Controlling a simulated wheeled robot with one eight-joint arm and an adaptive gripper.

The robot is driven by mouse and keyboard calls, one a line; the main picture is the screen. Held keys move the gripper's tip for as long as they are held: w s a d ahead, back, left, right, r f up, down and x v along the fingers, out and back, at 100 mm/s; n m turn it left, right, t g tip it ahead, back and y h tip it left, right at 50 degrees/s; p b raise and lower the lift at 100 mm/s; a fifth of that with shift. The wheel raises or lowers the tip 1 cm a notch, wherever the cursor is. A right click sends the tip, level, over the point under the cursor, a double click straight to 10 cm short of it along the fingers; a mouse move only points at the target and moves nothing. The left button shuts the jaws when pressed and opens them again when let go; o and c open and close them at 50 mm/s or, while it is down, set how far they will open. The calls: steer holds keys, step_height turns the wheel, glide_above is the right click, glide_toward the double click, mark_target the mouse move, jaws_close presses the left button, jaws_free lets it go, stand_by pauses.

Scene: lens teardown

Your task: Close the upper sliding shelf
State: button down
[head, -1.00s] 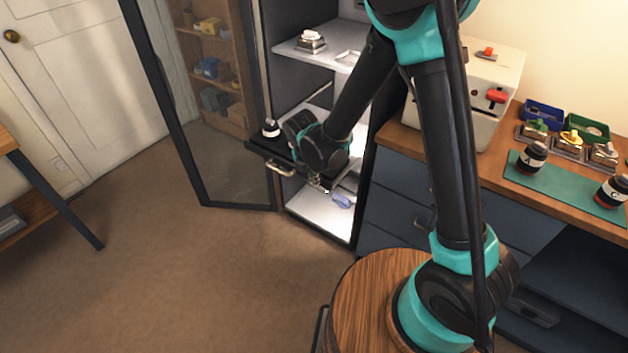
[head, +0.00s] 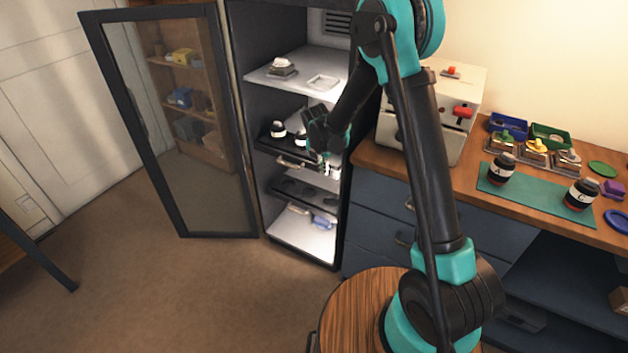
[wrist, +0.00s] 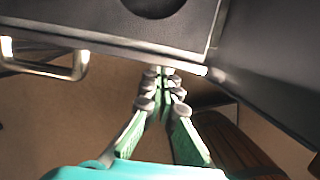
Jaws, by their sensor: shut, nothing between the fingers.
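The upper sliding shelf (head: 266,148) is a dark tray in the open cabinet. Its front sits at or near the cabinet opening; I cannot tell whether it is fully in. Its metal handle (head: 290,163) also shows at the left of the wrist view (wrist: 45,68). Black-and-white lenses (head: 278,129) stand on the tray, one partly hidden by my arm. My gripper (head: 327,168) is shut and empty at the right end of the tray front. In the wrist view its fingertips (wrist: 162,72) are at the tray's front edge, right of the handle; contact is unclear.
A lower dark sliding shelf (head: 287,188) with a handle sits below. The glass door (head: 190,130) stands open on the left. A wooden counter (head: 462,185) with drawers adjoins the cabinet on the right.

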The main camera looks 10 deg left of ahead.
mark_target(329, 163)
steer(key=shift+w+d, duration=0.3)
steer(key=shift+w, duration=0.35)
steer(key=shift+w+d, duration=0.25)
steer(key=shift+w, duration=0.45)
steer(key=shift+w+d, duration=0.3)
steer(key=shift+w, duration=0.45)
steer(key=shift+r, duration=0.1)
